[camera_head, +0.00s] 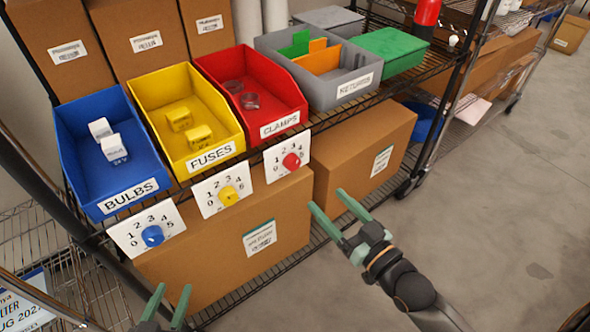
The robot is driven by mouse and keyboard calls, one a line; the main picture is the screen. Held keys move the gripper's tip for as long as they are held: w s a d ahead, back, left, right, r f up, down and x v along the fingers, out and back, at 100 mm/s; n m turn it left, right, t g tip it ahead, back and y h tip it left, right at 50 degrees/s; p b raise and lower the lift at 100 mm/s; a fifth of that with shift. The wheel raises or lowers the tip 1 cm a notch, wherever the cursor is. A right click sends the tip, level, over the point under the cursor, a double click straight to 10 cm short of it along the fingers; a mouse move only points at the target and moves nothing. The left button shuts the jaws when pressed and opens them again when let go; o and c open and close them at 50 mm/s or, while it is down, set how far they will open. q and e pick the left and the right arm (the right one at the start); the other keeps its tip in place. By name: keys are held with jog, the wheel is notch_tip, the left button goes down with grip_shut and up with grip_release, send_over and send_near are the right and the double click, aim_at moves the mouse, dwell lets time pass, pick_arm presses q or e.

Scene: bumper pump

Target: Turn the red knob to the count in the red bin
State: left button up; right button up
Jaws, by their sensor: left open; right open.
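The red knob (291,161) sits on a white dial plate (273,166) with printed numbers, on the shelf front below the red bin (286,108) labelled CLAMPS. The knob's pointer direction is too small to tell.
A blue knob (152,236) and a yellow knob (228,196) sit on dial plates under the blue BULBS bin (83,160) and yellow FUSES bin (149,84). A grey RETURNS bin (330,98) stands right. Cardboard boxes fill the lower shelf. Floor at right is clear.

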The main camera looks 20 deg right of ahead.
aim_at(295, 166)
jog(key=b+x, duration=0.2)
jog(key=x, duration=0.9)
jog(key=shift+w+a, duration=0.1)
jog(key=shift+w, duration=0.25)
pick_arm(q)
notch_tip(295, 166, up, 12)
jog(key=w+m+t+h, duration=0.2)
jog(key=t, duration=0.3)
jog(key=shift+w+d+r, duration=0.15)
jog(key=shift+w+d, duration=0.05)
pick_arm(e)
grip_shut()
